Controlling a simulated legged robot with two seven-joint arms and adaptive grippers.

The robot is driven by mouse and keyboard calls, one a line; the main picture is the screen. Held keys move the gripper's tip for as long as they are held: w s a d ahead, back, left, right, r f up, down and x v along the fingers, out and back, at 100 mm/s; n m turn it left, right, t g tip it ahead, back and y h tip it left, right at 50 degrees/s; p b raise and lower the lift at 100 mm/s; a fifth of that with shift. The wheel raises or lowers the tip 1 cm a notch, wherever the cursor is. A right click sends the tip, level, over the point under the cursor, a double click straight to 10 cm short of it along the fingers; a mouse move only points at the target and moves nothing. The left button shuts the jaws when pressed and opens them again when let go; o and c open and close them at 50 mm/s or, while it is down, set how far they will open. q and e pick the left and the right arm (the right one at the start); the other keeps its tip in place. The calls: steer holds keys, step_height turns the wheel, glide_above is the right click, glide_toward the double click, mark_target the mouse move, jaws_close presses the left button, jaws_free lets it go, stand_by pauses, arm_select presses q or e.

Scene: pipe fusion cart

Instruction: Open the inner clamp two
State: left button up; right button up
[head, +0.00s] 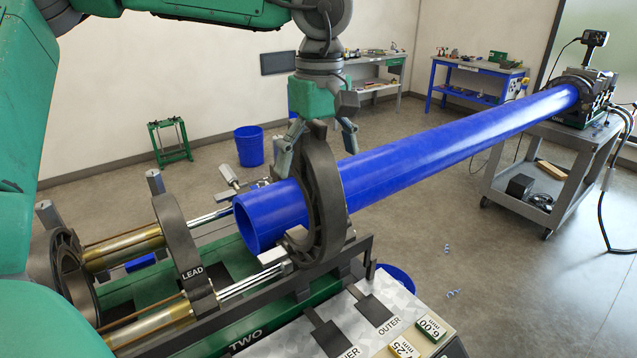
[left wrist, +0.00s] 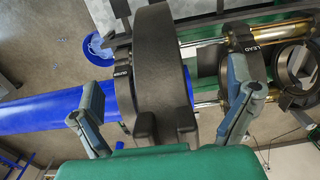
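A dark clamp ring (head: 325,190) stands closed around the blue pipe (head: 400,180) near the pipe's open end, on the green machine marked TWO. My left gripper (head: 318,140) points down over the top of this ring. Its fingers are spread, one on each side of the ring, and it also shows in the left wrist view (left wrist: 165,108). I cannot tell whether a finger touches the ring. My right gripper is not in view.
A ring marked LEAD (head: 181,235) and brass-coloured cylinders (head: 125,245) lie left of the clamp. A panel marked OUTER (head: 385,300) is in front. The pipe runs to a machine on a grey cart (head: 560,160). A blue bin (head: 249,146) stands behind on the floor.

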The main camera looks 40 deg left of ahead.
arm_select(q)
steer(key=shift+w+a, duration=0.1)
steer(key=shift+a, duration=0.15)
steer(key=shift+d+r, duration=0.25)
steer(key=shift+r, duration=0.65)
steer(key=shift+d+r, duration=0.25)
steer(key=shift+r, duration=0.65)
steer(key=shift+d+r, duration=0.25)
steer(key=shift+r, duration=0.65)
steer(key=shift+a+r, duration=0.25)
steer(key=shift+r, duration=0.45)
steer(key=shift+a+r, duration=0.25)
steer(key=shift+a, duration=0.15)
steer(key=shift+d, duration=0.1)
steer(key=shift+d, duration=0.1)
steer(key=shift+d, duration=0.3)
